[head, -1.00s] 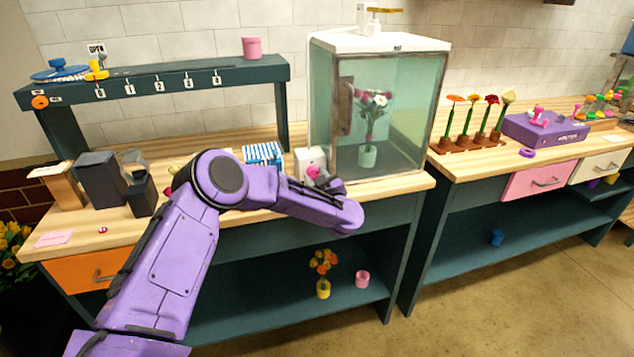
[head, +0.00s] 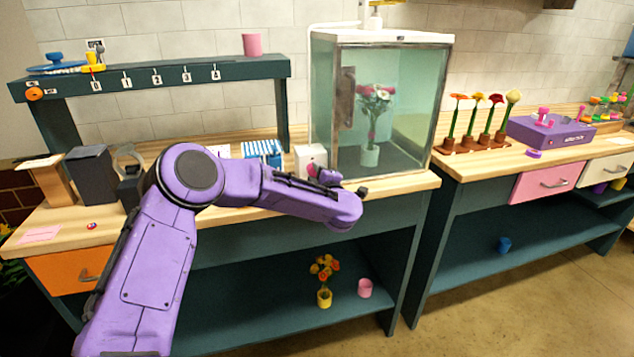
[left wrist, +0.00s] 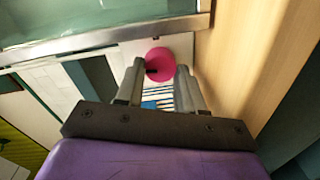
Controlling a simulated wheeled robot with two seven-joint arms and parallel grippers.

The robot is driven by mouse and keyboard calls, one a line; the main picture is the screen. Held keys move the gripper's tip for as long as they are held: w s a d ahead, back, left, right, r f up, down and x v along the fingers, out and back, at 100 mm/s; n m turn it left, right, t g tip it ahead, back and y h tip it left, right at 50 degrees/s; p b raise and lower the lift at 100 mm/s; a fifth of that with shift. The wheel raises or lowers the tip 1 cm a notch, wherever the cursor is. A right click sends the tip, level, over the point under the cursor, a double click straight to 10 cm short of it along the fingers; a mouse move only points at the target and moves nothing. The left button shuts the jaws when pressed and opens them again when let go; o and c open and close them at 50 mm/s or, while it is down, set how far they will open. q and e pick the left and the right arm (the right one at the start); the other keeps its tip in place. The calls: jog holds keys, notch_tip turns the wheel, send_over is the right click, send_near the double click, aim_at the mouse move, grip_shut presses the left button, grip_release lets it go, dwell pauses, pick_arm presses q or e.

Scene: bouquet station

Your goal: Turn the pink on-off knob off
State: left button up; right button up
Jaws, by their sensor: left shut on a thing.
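The pink on-off knob (head: 312,170) sits on the front of a small white box (head: 309,154) beside the glass cabinet. It also shows in the left wrist view as a round pink disc (left wrist: 160,62) with a small dark mark at its lower left. My left gripper (head: 326,176) is at the knob, and my purple forearm and wrist hide part of the box front. In the left wrist view its two grey fingers (left wrist: 160,72) are on either side of the knob, shut on it. My right gripper is in neither view.
The glass cabinet (head: 390,110) holds a potted flower bouquet and stands close to the right of my left gripper. A blue-striped box (head: 262,152) stands left of the white box. An orange drawer (head: 75,268) is at the bench's left front.

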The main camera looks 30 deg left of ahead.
pick_arm(q)
jog(key=shift+f+n+b, duration=0.15)
jog(key=shift+n+b, duration=0.45)
jog(key=shift+n, duration=0.2)
jog(key=o, duration=0.8)
jog(key=shift+c, duration=0.2)
jog(key=b+v, duration=0.1)
jog(key=v, duration=0.9)
jog(key=shift+s+d, duration=0.15)
jog(key=shift+s, duration=0.15)
